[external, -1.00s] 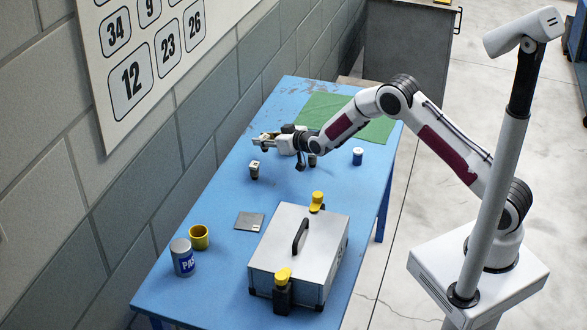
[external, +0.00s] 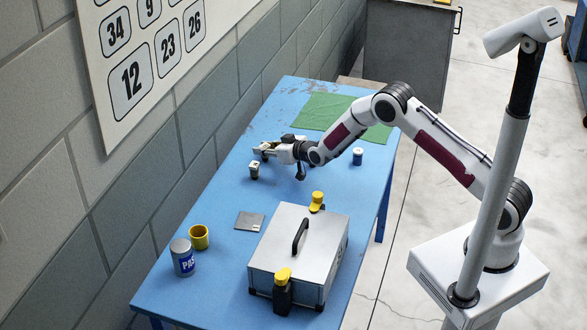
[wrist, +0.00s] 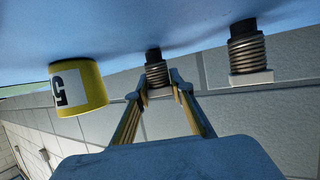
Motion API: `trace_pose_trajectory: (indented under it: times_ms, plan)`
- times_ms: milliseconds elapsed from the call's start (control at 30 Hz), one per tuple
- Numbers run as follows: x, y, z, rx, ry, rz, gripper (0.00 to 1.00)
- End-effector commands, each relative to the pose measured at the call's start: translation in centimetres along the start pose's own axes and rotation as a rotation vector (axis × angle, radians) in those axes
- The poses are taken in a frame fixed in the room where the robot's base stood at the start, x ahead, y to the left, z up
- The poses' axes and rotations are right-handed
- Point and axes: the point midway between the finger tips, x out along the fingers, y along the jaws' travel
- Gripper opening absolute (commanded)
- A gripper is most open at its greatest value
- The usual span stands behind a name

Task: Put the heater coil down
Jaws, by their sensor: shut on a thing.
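My gripper (wrist: 157,84) is shut on a heater coil (wrist: 156,73), a dark-ended metal spring with a pale block at its other end. The wrist view is upside down, with the blue table (wrist: 190,15) along the top. The coil's dark end is at or very close to the tabletop; I cannot tell if it touches. In the external view my gripper (external: 262,151) is low over the table near the wall, and the held coil is hard to make out. A second, similar coil (wrist: 247,50) stands apart beside it, also in the external view (external: 254,171).
A yellow cylinder (wrist: 79,86) labelled 5 stands on the other side of the held coil.

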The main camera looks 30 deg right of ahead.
Motion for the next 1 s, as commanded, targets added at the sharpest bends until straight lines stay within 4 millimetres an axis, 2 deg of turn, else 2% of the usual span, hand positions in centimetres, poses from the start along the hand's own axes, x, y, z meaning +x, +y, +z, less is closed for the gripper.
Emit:
trace_pose_trajectory:
  times_ms: [300,333,367,1000]
  plan:
    - [0.12,0.00,0.24,0.000,0.001,0.000,0.00]
    - [0.11,0.00,0.25,0.000,0.000,0.000,0.30]
    - [0.11,0.01,0.25,0.000,0.000,0.000,0.38]
    - [-0.44,0.00,-0.01,0.000,0.000,0.000,0.39]
